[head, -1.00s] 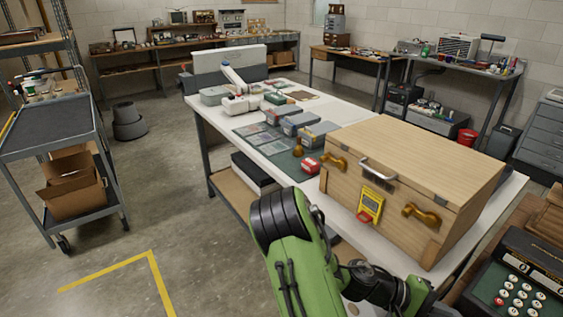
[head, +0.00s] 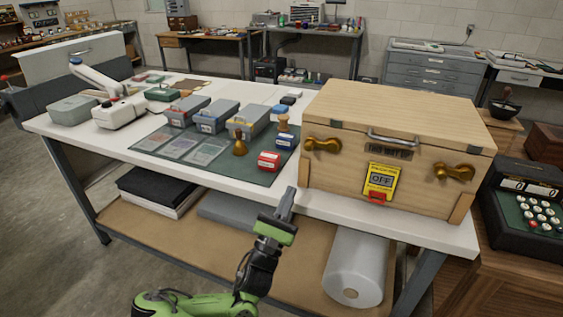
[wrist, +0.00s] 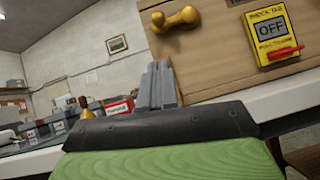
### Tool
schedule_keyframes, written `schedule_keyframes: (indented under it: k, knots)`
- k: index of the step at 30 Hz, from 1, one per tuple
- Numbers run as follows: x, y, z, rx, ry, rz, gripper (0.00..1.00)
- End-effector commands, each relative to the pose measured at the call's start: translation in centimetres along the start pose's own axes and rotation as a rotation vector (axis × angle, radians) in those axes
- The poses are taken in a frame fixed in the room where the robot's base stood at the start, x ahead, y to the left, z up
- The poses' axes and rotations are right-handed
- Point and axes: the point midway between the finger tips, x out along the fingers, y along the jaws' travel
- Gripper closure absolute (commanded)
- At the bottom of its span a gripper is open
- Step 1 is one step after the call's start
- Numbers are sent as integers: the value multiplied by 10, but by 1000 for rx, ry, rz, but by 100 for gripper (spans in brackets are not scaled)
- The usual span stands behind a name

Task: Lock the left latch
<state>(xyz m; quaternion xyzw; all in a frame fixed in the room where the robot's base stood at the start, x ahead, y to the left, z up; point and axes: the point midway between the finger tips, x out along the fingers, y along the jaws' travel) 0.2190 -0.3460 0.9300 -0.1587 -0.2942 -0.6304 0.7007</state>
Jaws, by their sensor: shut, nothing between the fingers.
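A wooden crate (head: 410,111) with a closed lid stands on the white table (head: 208,182). The brass left latch (head: 322,145) is on the left of its front face, lying roughly horizontal. The left latch also shows at the top of the wrist view (wrist: 176,18). A similar right latch (head: 453,172) sits at the right of the front. My gripper (head: 287,197) is shut and empty, below and left of the left latch and apart from it. In the wrist view its closed fingers (wrist: 157,75) point up, just below the left latch.
A yellow shock tag reading OFF (head: 381,181) hangs between the latches, below a metal handle (head: 393,138). Red (head: 268,161) and blue stamp boxes, brass-coloured stamps and grey bins (head: 214,117) stand on the green mat left of the crate. A plastic-wrap roll (head: 354,268) lies on the lower shelf.

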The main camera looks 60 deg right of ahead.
Motion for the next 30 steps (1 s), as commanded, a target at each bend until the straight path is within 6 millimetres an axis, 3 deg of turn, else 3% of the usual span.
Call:
schedule_keyframes:
  k: [10,21,25,30]
  knots:
    - [6,0,0,4,0,-4,100]
    - [78,-1,1,6,-4,-5,100]
    - [95,-1,0,6,-1,-5,100]
    - [101,-1,1,3,-1,-3,100]
